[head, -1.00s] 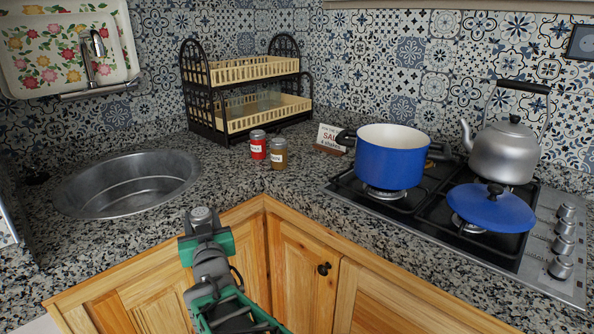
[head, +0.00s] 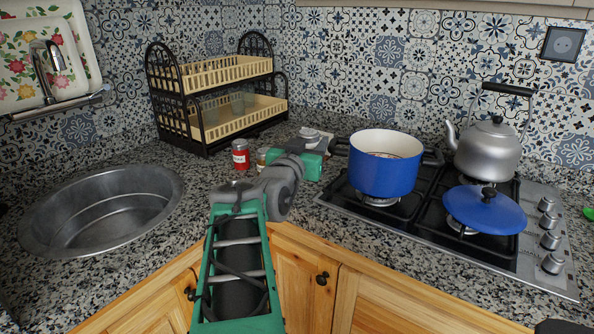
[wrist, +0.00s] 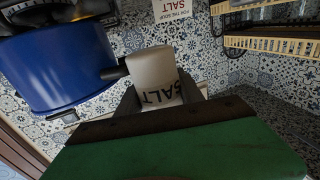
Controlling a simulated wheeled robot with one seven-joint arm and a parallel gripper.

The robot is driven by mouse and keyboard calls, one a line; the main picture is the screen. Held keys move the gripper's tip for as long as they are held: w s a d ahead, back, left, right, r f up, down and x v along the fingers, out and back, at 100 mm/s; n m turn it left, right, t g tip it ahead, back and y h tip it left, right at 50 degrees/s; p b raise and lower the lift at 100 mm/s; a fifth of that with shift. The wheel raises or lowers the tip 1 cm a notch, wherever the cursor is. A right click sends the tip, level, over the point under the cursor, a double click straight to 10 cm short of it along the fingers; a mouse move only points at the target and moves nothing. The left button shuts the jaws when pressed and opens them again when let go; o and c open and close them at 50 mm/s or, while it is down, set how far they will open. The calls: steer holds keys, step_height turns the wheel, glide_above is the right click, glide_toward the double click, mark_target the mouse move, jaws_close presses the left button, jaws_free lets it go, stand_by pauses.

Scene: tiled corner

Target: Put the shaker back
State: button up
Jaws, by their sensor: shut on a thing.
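My gripper (head: 312,150) is shut on a white shaker (wrist: 153,72) lettered SALT, close up between its fingers in the wrist view. Its lettering looks upside down there, as does that of the paper sign. In the head view my gripper is over the counter, between the small jars and the pot, and mostly hides the shaker. The red-labelled shaker (head: 240,154) and a brown shaker (head: 261,160) stand on the counter left of my gripper. The brown one is partly hidden by my arm. A paper sign reading SALT (wrist: 172,12) shows in the wrist view.
A blue pot (head: 385,168) stands on the hob right of my gripper, its handle close by. A blue lid (head: 485,212) and a kettle (head: 488,150) are farther right. A two-tier rack (head: 215,110) is behind left. A round sink (head: 100,210) is at the left.

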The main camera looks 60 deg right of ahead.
steer(key=w+d+f, duration=0.1)
steer(key=d+f, duration=0.1)
steer(key=w+d+f, duration=0.2)
steer(key=w+d+f+b, duration=0.1)
steer(key=w+d+f, duration=0.1)
steer(key=f, duration=0.1)
steer(key=shift+w+d, duration=0.1)
steer(key=shift+w, duration=0.15)
steer(key=shift+w+d+f, duration=0.15)
steer(key=shift+f, duration=0.1)
steer(key=shift+f+b, duration=0.4)
steer(key=shift+f, duration=1.3)
steer(key=o, duration=1.4)
steer(key=shift+o, duration=0.2)
steer(key=shift+r+p, duration=0.25)
steer(key=shift+p, duration=0.05)
steer(key=s+a, duration=0.1)
steer(key=a, duration=1.1)
steer(key=shift+b, duration=0.35)
steer(key=shift+f, duration=0.15)
